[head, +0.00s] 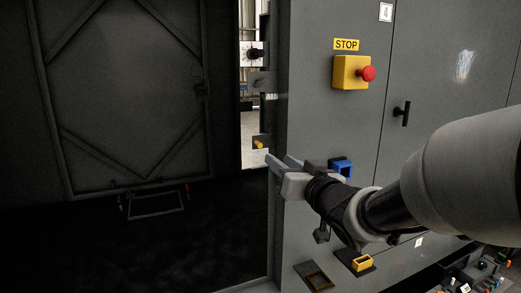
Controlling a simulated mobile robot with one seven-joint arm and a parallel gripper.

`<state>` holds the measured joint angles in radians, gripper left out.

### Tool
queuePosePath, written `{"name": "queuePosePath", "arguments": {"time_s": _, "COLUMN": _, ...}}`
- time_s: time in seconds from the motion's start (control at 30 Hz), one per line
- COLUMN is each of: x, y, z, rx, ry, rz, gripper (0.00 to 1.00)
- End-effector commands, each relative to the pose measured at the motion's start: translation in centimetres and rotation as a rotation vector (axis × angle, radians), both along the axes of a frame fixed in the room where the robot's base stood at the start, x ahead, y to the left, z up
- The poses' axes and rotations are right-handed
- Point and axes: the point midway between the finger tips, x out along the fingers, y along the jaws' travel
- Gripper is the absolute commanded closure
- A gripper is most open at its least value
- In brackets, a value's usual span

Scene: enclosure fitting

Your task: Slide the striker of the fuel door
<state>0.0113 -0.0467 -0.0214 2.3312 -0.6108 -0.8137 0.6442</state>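A dark door (125,85) with diagonal braces stands at the left in the head view, with a small dark latch piece (201,89) near its right edge. I cannot tell for sure that it is the fuel door. No part is clearly readable as the striker; small fittings sit along the narrow gap right of the door, among them a grey plate (261,82) and a yellow-tipped piece (258,145). My gripper (279,158) is in front of the grey cabinet's left edge, right of and below the yellow-tipped piece. Its two light fingers look apart, with nothing seen between them.
The grey cabinet (335,120) carries a yellow stop box (350,73) with a red button, a black handle (402,113) and a blue bracket (341,167). A yellow holder (362,263) and a dark frame (314,276) sit low. A white dial plate (251,54) is in the gap.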

Motion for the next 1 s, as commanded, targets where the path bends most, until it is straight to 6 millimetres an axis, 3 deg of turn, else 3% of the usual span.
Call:
{"name": "queuePosePath", "arguments": {"time_s": 0.3, "x": 6.6, "y": 2.8, "z": -0.1, "rx": 0.000, "ry": 0.002, "rz": 0.001, "gripper": 0.69}}
{"name": "queuePosePath", "arguments": {"time_s": 0.5, "x": 9.7, "y": 4.1, "z": -0.1, "rx": -0.001, "ry": 0.002, "rz": 0.000, "gripper": 0.69}}
{"name": "queuePosePath", "arguments": {"time_s": 0.7, "x": 11.2, "y": 4.7, "z": 0.0, "rx": 0.000, "ry": 0.000, "rz": -0.001, "gripper": 0.69}}
{"name": "queuePosePath", "arguments": {"time_s": 1.0, "x": 11.4, "y": 4.8, "z": 0.0, "rx": 0.000, "ry": 0.000, "rz": -0.001, "gripper": 0.69}}
